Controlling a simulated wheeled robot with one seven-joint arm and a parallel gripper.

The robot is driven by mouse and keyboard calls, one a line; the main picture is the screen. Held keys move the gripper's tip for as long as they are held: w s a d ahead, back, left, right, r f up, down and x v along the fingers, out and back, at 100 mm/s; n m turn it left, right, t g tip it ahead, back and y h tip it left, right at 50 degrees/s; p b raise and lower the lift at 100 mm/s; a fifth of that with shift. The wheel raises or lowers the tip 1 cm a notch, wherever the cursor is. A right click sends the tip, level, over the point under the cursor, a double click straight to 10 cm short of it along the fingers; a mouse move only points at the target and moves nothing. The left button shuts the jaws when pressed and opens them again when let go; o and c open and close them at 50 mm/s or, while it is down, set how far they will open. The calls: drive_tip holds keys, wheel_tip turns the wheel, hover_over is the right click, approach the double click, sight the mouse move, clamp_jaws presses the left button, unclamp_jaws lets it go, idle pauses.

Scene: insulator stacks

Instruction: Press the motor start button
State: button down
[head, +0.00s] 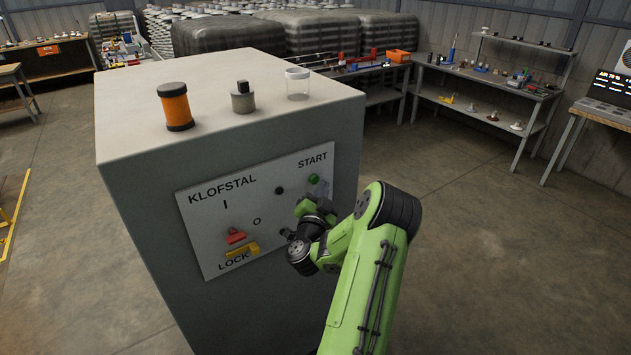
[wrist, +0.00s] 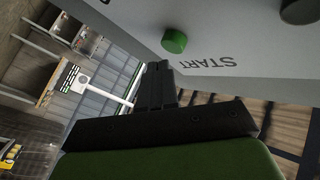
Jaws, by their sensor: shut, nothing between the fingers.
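The green start button (head: 314,179) sits on the cabinet's white panel (head: 215,255), just below the word START. It also shows in the wrist view as a green knob (wrist: 174,40), with the panel surface around it. My gripper (head: 320,190) is at the end of the green arm, close to the panel and just below the button. In the wrist view my gripper (wrist: 158,68) is shut and empty, its dark fingertips near the button. They appear slightly apart from it, but I cannot tell whether they touch.
The panel also carries a dark round knob (head: 279,190), a red switch handle (head: 236,236) and a yellow lock part (head: 241,250). Floor at right is clear.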

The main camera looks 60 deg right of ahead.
drive_tip(key=shift+w, duration=0.1)
drive_tip(key=shift+w+d+p, duration=0.25)
drive_tip(key=shift+w+p, duration=0.05)
drive_tip(key=shift+p, duration=0.35)
drive_tip(key=shift+w+d+p, duration=0.2)
drive_tip(key=shift+w+p, duration=0.25)
drive_tip(key=shift+p, duration=0.2)
idle(0.4)
idle(0.4)
drive_tip(key=shift+s+a+b, duration=0.4)
drive_tip(key=shift+s+b, duration=0.35)
drive_tip(key=shift+s, duration=0.05)
